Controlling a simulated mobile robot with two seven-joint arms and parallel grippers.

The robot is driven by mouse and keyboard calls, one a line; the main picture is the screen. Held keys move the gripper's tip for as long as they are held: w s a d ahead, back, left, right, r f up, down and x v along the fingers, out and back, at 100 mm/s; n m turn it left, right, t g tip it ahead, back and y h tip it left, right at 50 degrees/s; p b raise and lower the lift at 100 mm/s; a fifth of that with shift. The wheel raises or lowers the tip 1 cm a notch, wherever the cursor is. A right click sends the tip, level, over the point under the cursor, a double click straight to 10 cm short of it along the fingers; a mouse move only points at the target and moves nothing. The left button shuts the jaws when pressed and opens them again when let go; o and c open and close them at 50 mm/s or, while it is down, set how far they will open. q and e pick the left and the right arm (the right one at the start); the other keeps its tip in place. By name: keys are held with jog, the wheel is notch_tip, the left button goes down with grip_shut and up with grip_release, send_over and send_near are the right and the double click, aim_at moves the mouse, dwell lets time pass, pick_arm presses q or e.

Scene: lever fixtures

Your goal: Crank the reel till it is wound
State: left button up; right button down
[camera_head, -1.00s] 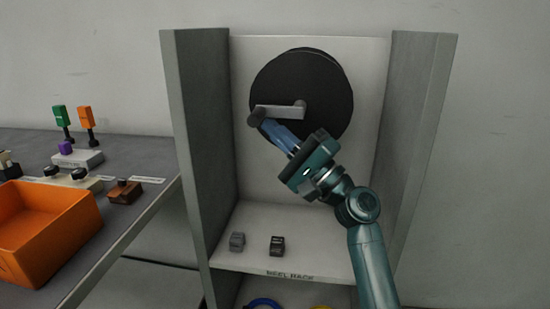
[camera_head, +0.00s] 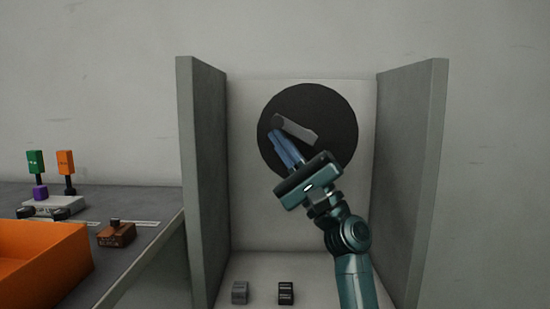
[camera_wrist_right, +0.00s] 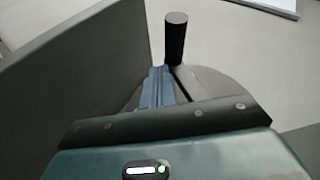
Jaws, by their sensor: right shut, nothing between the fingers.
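The reel is a black disc (camera_head: 335,112) on the white back panel of an open grey rack. Its grey crank arm (camera_head: 300,131) slopes from the disc's middle up to the left, ending in a dark cylindrical handle (camera_head: 278,121). In the right wrist view the handle (camera_wrist_right: 176,40) stands up just beyond the fingertips. My right gripper (camera_head: 282,140) is shut and empty, its blue fingers just below the handle and close against it. I cannot tell whether they touch. My left gripper is not in view.
Grey side walls (camera_head: 203,180) and (camera_head: 415,180) flank the reel. Two small blocks, grey (camera_head: 240,292) and black (camera_head: 286,292), sit on the rack shelf. At left, a table holds an orange bin (camera_head: 40,262), a brown block (camera_head: 116,234) and green and orange upright pieces.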

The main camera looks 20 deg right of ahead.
aim_at(286, 127)
notch_tip(286, 127, up, 3)
jog(key=shift+d+f, duration=0.1)
jog(key=shift+d, duration=0.05)
dwell(0.3)
jog(key=shift+s+r, duration=0.1)
jog(key=shift+r, duration=0.1)
jog(key=shift+d+f+b, duration=0.1)
jog(key=shift+b, duration=0.2)
dwell(1.1)
